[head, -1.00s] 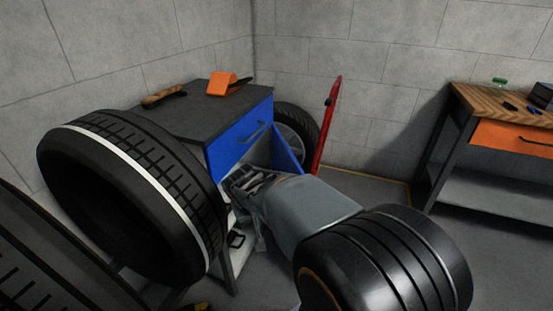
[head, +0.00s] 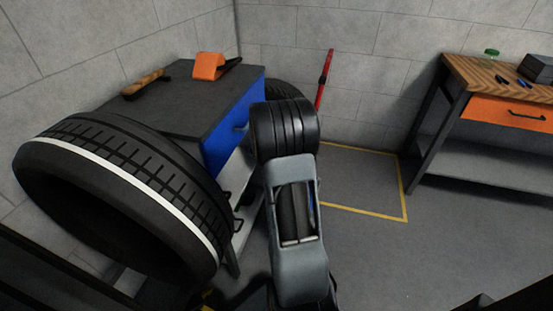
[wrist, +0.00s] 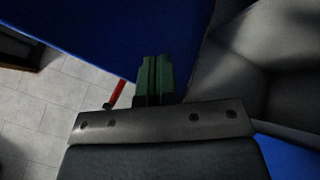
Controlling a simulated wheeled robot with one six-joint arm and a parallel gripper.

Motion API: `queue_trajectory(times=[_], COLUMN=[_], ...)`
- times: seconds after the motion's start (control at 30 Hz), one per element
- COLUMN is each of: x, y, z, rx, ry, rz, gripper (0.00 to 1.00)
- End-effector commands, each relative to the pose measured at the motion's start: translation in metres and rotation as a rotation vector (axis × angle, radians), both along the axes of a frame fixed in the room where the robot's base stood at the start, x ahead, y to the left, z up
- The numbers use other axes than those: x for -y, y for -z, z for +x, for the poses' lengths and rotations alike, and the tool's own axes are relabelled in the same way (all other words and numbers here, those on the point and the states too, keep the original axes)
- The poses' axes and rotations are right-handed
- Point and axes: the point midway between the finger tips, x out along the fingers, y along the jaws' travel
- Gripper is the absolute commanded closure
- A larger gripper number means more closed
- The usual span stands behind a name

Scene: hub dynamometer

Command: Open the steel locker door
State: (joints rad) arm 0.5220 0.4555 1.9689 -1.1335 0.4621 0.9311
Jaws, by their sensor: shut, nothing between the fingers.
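A cabinet with a dark top (head: 205,105) and a blue front (head: 226,142) stands at the left in the head view. Below the blue front, its grey interior shows. My arm covers its right side, where the door would show now. In the wrist view a large blue panel (wrist: 100,28) fills the upper left; I cannot tell for sure that it is the door. My gripper (wrist: 154,78) is shut and empty, its green fingers together close to the blue panel's lower edge. I cannot tell whether they touch. In the head view my gripper is hidden.
A large tyre (head: 125,195) stands in front of the cabinet. An orange object (head: 209,66) and a wooden-handled tool (head: 146,82) lie on the cabinet top. A red bar (head: 324,78) leans behind. A workbench (head: 480,76) is at the right. The floor (head: 360,260) between is clear.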

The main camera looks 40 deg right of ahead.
Motion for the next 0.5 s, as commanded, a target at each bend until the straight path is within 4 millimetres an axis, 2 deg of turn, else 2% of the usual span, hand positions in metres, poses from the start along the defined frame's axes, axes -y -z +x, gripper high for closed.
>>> queue_trajectory(times=[0.03, 0.1, 0.3, 0.5], x=[0.006, 0.013, 0.037, 0.047], y=[0.01, 0.015, 0.011, 0.012], z=[0.001, 0.001, -0.008, -0.013], rx=[-0.003, -0.001, 0.001, -0.001], ry=[0.003, 0.005, 0.007, 0.005], rz=[0.001, 0.0, 0.0, 0.001], gripper=[1.0, 1.0, 1.0, 1.0])
